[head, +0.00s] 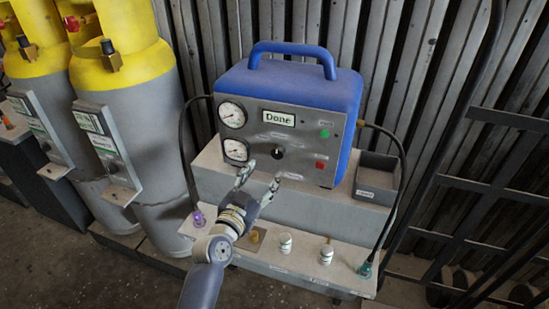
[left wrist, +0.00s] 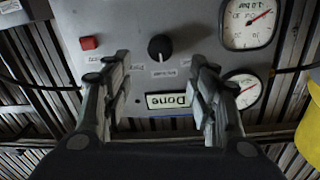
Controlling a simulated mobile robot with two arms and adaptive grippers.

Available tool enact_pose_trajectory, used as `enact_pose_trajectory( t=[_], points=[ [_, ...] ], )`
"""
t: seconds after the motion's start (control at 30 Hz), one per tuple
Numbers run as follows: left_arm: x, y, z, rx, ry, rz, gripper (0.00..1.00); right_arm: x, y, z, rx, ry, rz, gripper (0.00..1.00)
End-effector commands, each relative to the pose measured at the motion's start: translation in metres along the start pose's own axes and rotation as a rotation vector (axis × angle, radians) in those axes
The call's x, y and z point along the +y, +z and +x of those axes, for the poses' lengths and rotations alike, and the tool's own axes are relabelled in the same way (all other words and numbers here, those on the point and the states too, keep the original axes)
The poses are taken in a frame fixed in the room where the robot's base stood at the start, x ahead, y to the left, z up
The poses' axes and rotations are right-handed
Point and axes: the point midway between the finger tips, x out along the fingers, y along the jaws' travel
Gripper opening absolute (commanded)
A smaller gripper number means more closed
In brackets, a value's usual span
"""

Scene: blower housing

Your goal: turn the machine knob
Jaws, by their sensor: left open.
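The machine (head: 290,105) is a blue box with a handle and a grey front panel. Its black knob (head: 277,153) sits low in the middle of the panel. A label reading "Done" (head: 278,118) is above it. My left gripper (head: 258,182) is open, a little below and in front of the knob in the head view, apart from it. In the left wrist view, upside down, the knob (left wrist: 160,47) shows beyond and between the two open fingers (left wrist: 160,75), with nothing held. My right gripper is not in view.
Two gauges (head: 232,115) are left of the knob; a red button (head: 320,165) and green light (head: 324,133) are right. The machine stands on a grey stepped bench (head: 330,212) with small white jars (head: 285,243). Yellow-topped cylinders (head: 135,120) stand left; a small tray (head: 377,192) is right.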

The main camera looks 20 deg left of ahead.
Motion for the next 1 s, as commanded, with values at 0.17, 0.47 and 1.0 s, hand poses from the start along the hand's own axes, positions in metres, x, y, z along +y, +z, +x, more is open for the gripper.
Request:
enact_pose_trajectory(
  t=[0.17, 0.47, 1.0],
  points=[
    [-0.001, -0.002, 0.034, 0.0, 0.0, -0.002, 0.53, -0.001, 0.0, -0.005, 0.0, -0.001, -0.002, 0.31],
    [0.0, 0.0, 0.076, -0.001, 0.0, -0.001, 0.53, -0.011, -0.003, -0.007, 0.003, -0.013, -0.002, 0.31],
    [0.0, 0.001, 0.088, -0.002, 0.0, -0.001, 0.44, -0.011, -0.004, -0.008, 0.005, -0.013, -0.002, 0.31]
  ],
)
